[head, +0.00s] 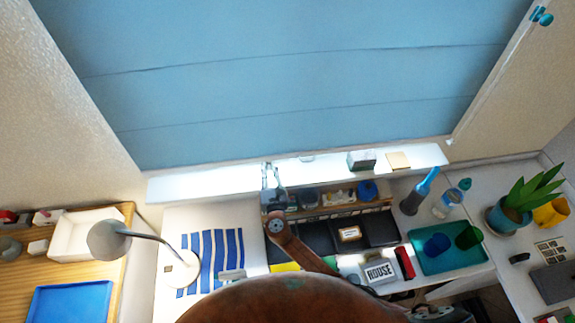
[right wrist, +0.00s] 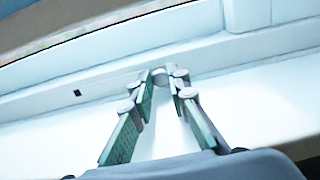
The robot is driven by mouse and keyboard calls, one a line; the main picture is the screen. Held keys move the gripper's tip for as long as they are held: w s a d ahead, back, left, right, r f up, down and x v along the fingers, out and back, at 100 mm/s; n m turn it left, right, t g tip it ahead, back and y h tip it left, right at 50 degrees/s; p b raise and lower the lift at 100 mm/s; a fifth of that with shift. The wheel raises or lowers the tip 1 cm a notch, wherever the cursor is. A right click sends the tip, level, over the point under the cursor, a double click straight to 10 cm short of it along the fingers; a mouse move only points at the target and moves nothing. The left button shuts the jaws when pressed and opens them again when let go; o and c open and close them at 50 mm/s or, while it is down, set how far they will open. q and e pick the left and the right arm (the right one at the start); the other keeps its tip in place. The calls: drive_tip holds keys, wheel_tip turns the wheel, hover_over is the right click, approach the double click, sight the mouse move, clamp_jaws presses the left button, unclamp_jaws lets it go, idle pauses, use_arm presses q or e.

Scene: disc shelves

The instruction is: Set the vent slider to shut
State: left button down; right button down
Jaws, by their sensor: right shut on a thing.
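My right gripper (head: 270,175) reaches up to the bottom of the window, at the left part of the white sill. In the right wrist view its green-padded fingers (right wrist: 163,78) close at their tips on a small pale knob (right wrist: 160,74), which appears to be the vent slider, at the foot of the white window frame. The fingertips hide most of the knob, and I cannot tell which setting it is at. In the head view the slider is too small to make out. My left gripper is not in view.
A blue blind (head: 300,80) covers most of the window. A small dark box (head: 361,160) stands on the sill (head: 210,184) to the right. A desk lamp (head: 107,240), a desk organiser (head: 318,240), a bottle (head: 446,204) and a plant (head: 520,200) stand below.

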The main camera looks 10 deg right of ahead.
sight(260, 168)
drive_tip(key=a, duration=0.3)
drive_tip(key=shift+f, duration=0.1)
drive_tip(key=shift+a, duration=0.15)
drive_tip(key=c, duration=1.9)
unclamp_jaws()
drive_tip(key=shift+a, duration=0.15)
drive_tip(key=s, duration=1.2)
